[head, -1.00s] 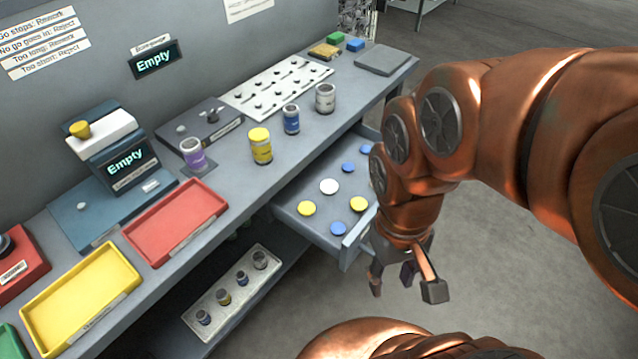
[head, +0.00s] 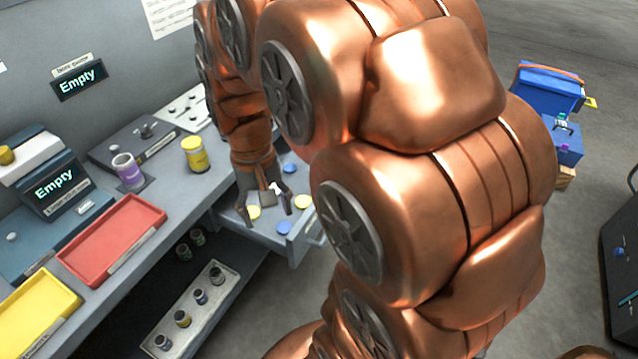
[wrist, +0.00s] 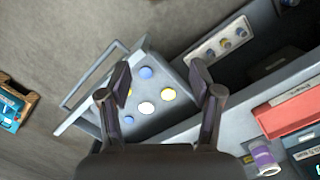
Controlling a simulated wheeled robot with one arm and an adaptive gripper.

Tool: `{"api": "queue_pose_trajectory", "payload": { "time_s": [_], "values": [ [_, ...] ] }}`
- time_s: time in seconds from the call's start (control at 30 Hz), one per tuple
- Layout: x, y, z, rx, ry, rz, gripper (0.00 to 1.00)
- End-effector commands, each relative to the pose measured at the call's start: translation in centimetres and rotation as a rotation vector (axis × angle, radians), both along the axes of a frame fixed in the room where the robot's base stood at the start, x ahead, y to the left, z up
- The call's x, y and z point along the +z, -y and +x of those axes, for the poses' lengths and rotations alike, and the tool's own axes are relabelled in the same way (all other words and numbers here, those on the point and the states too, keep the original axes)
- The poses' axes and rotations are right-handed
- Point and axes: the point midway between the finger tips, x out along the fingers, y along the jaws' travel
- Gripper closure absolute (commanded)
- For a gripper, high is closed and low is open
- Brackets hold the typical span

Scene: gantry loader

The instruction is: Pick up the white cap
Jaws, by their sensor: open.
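The white cap (wrist: 146,108) lies in the open drawer (wrist: 165,73) and shows between the fingers in the wrist view. In the head view the cap (head: 276,187) is mostly hidden behind my gripper (head: 269,210). My gripper, also in the wrist view (wrist: 160,85), is open and empty, pointing down above the drawer. I cannot tell the exact height of the fingertips over the cap. Yellow caps (wrist: 168,94) and blue caps (wrist: 146,72) lie around the white cap, apart from it.
A red tray (head: 112,238) and a yellow tray (head: 38,312) stand on the bench. A purple-labelled jar (head: 128,170) and a yellow jar (head: 195,154) stand behind the drawer's left side. A rack (head: 190,325) of small jars sits on the lower shelf.

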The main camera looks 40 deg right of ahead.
Motion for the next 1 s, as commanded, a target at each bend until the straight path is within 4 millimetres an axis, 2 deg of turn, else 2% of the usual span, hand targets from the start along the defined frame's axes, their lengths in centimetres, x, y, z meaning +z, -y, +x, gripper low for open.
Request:
{"api": "queue_pose_trajectory", "payload": {
  "time_s": [0.03, 0.2, 0.5, 0.8, 1.0],
  "values": [
    [-0.9, 1.2, 1.4, -0.044, 0.0, -0.003, 0.36],
    [-2.5, 5.3, 5.8, -0.179, 0.018, -0.016, 0.36],
    [-6.8, 14.0, 11.8, -0.41, 0.043, -0.037, 0.36],
    [-12.5, 23.7, 15.6, -0.629, 0.073, -0.053, 0.36],
    [-15.7, 28.8, 16.6, -0.735, 0.088, -0.058, 0.36]
  ]
}}
